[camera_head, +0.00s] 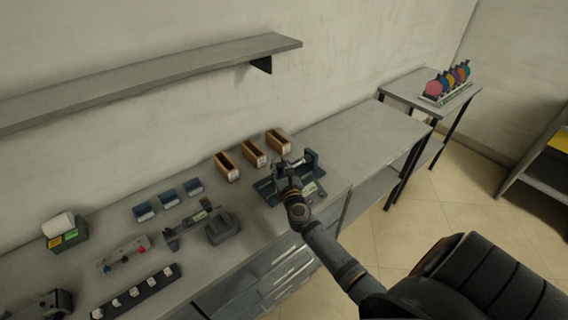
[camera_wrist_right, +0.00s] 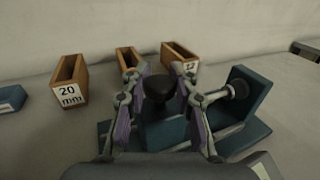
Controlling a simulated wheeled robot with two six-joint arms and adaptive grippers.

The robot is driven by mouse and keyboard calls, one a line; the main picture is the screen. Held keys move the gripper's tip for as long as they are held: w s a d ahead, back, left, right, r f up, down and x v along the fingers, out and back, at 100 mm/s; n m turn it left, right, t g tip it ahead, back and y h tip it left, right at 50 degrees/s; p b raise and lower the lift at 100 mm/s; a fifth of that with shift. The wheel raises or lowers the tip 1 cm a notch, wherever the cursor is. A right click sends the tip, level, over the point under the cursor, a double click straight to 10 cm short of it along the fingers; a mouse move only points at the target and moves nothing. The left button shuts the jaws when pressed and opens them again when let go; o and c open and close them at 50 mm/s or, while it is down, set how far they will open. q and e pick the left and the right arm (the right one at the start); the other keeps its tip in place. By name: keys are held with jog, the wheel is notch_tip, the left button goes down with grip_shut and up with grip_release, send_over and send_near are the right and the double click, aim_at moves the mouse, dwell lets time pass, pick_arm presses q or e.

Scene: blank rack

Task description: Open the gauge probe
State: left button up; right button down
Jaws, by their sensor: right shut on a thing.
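The gauge (camera_head: 264,190) is a dark blue fixture on the bench, under my right gripper (camera_head: 287,170). In the right wrist view its blue upright block (camera_wrist_right: 252,92) stands at the right, with a metal rod and a small dark tip facing left. A dark round knob (camera_wrist_right: 158,86), which looks like the probe's handle, sits between the two fingers of my right gripper (camera_wrist_right: 159,97). The fingers, with purple inner pads, are shut on this knob. They hide part of the gauge's middle. My left gripper is not in view.
Several open wooden boxes (camera_head: 253,153) stand behind the gauge, one labelled 20 mm in the right wrist view (camera_wrist_right: 69,81). Small blue blocks (camera_head: 168,199) and a grey tool (camera_head: 222,228) lie to the left. The bench to the right (camera_head: 355,140) is clear. A shelf (camera_head: 150,75) hangs above.

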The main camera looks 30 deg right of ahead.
jog(key=shift+s+a+f, duration=0.1)
jog(key=shift+a, duration=0.95)
jog(key=c, duration=1.3)
grip_release()
jog(key=shift+d, duration=0.15)
jog(key=shift+o, duration=1.2)
jog(key=shift+s, duration=0.15)
jog(key=v, duration=1.2)
